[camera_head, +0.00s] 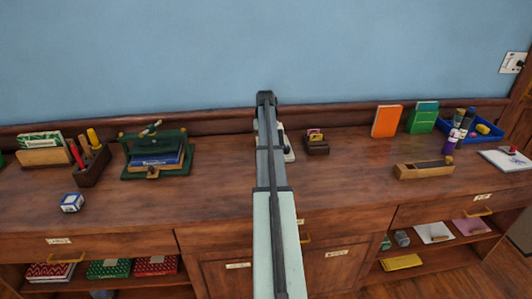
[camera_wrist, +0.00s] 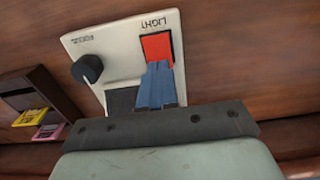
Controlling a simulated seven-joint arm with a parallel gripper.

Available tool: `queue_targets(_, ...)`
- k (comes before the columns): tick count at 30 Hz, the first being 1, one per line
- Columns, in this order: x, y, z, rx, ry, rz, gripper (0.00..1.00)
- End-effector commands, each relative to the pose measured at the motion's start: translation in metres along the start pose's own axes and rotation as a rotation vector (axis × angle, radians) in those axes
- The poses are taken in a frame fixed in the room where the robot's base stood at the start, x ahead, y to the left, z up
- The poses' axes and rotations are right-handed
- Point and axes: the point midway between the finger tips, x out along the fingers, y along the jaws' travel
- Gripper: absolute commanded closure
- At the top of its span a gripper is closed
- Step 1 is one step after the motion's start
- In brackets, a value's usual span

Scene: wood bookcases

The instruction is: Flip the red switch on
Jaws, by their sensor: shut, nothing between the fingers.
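The red switch (camera_wrist: 157,46) sits on a pale panel (camera_wrist: 105,48) in the wrist view, below upside-down lettering that reads LIGHT. My gripper (camera_wrist: 158,66) is shut and empty. Its blue-grey fingertips overlap the lower part of the red switch in the picture and hide it. I cannot tell whether they touch it or which way the switch is tipped. A black knob (camera_wrist: 88,69) stands on the panel left of the switch. In the head view my arm hides most of the panel, and only a pale edge (camera_head: 289,153) shows; the fingers are hidden there.
A small brown holder (camera_wrist: 50,90) with yellow and pink pieces stands left of the panel in the wrist view. The blue wall rises behind.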

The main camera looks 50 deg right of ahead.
Motion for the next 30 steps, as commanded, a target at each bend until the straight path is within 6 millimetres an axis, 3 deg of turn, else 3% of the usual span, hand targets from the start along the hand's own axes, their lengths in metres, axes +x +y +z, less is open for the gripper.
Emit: queue_targets(30,0.013,0.0,0.0,0.0,-0.001,0.0,1.0)
